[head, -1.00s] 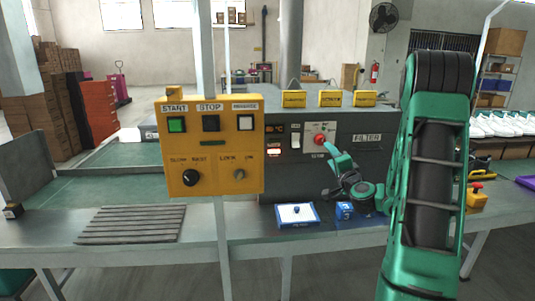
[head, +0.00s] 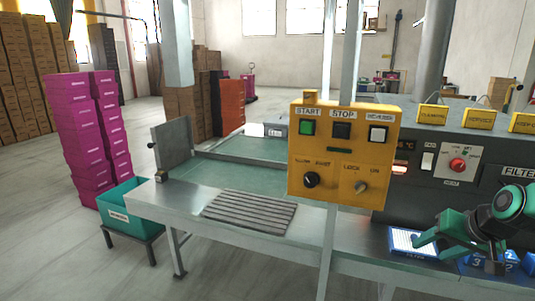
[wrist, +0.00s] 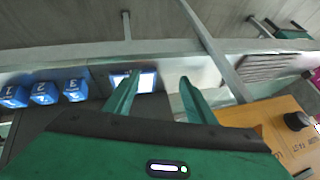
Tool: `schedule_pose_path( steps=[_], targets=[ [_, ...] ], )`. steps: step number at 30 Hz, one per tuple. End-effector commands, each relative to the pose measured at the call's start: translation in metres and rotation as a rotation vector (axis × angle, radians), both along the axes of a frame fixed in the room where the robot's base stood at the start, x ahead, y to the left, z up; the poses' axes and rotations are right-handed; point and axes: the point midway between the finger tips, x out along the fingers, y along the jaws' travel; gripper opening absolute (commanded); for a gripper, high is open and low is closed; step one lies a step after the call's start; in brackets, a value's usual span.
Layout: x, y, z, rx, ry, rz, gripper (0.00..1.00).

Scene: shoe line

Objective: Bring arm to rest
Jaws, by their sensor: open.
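My gripper (head: 428,243) is at the lower right of the head view, in front of the dark machine and close to the blue-framed white pad (head: 400,240) on the bench. In the wrist view my gripper (wrist: 157,86) shows two green fingers spread apart with nothing held between them. The blue-framed pad (wrist: 147,82) shows beyond and between the fingers there. Part of my green arm is visible at the right edge of the head view; the rest is cut off.
The yellow control panel (head: 343,150) on a post stands left of my gripper; it fills the lower right of the wrist view. Numbered blue blocks (wrist: 44,92) sit near the pad. A slatted mat (head: 250,212) lies on the metal bench. A green bin (head: 130,205) and pink boxes (head: 85,130) stand left.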

Motion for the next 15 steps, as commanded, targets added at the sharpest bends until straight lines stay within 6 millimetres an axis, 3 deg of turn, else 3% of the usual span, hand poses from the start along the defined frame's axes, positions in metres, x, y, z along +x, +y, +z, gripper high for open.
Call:
schedule_pose_path(
  steps=[3,9,12,15],
  targets=[
    [-0.059,0.002,0.001,-0.047,0.166,0.001,0.51],
    [-0.16,0.005,0.008,-0.057,0.422,-0.048,0.51],
    [-0.197,0.009,0.012,-0.041,0.511,-0.076,0.51],
    [-0.221,0.012,0.015,-0.026,0.567,-0.095,0.51]
  ],
)
